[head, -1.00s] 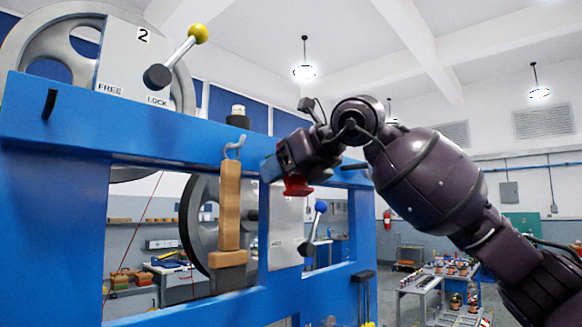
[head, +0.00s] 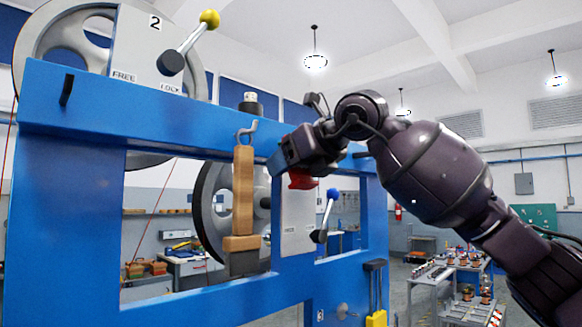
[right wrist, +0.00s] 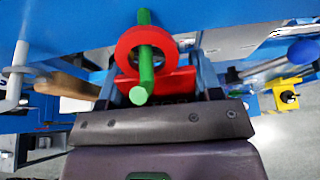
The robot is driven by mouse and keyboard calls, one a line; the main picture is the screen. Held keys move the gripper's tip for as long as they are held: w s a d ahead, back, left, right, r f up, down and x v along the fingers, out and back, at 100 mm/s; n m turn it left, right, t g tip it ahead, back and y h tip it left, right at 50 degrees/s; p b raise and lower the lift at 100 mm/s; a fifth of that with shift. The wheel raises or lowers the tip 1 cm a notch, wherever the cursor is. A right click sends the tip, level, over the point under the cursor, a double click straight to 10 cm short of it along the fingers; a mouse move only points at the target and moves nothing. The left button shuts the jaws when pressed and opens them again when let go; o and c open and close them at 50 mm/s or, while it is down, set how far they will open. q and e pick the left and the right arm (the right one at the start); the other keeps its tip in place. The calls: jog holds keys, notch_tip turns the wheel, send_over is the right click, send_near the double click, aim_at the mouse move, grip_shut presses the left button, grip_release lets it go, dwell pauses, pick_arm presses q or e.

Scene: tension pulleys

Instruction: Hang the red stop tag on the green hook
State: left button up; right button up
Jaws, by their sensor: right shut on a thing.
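The red stop tag (head: 302,180) shows below my right gripper (head: 300,165) in the head view, at the front of the blue frame's upper beam. In the right wrist view, my right gripper (right wrist: 157,82) is shut on the tag's flat lower part. The tag's ring (right wrist: 126,52) stands beyond the fingertips. The green hook (right wrist: 145,75) points toward the camera and appears to pass through the ring. How far the ring sits along it is hard to tell. The green hook is hidden in the head view. My left gripper is not in view.
A grey hook (head: 247,131) holding a wooden-handled piece (head: 243,190) is left of my gripper. A blue-knobbed lever (head: 327,215) is below right, a yellow-knobbed lever (head: 190,42) upper left. The blue frame (head: 70,190) spans the front. Carts stand in the right background.

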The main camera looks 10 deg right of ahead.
jog(key=o, duration=1)
jog(key=shift+s+d, duration=0.1)
jog(key=b+v, duration=0.2)
jog(key=v, duration=0.8)
jog(key=shift+s+d, duration=0.15)
jog(key=shift+s, duration=0.1)
jog(key=shift+r, duration=0.1)
